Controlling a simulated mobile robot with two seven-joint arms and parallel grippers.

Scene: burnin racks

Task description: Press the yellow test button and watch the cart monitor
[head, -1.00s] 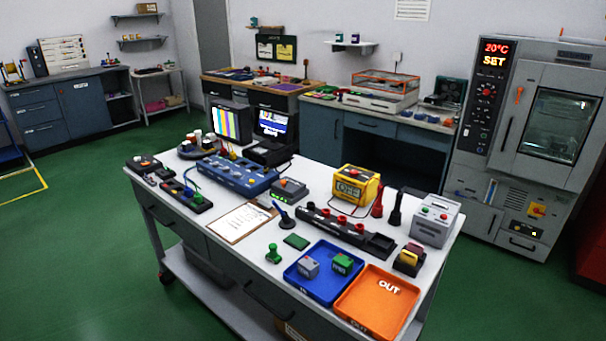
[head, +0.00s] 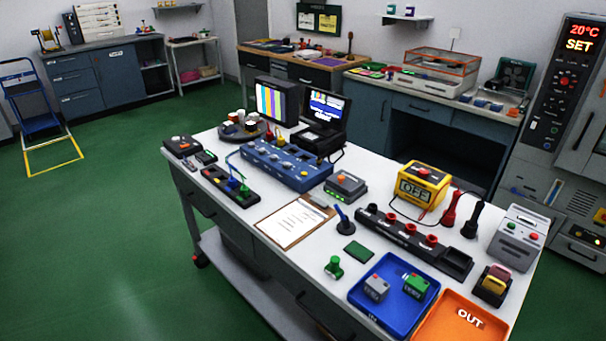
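Neither of my grippers is in view. A cart monitor (head: 273,101) with vertical colour bars stands at the back of the white-topped cart (head: 375,229). A second dark unit with a lit blue and white screen (head: 326,106) stands right of it. A blue box (head: 285,165) with a row of small coloured knobs or buttons lies in front of them. A small yellow one (head: 304,173) shows near its right end; I cannot tell if it is the test button. A yellow meter (head: 422,184) reading OFF has a red button on top.
A clipboard (head: 295,222), a blue tray (head: 394,297) with two small blocks, and an orange OUT tray (head: 462,321) lie on the cart. An oven-like chamber (head: 560,130) showing 20°C SET stands at right. Green floor is clear at left; a blue and yellow folding frame (head: 40,110) stands there.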

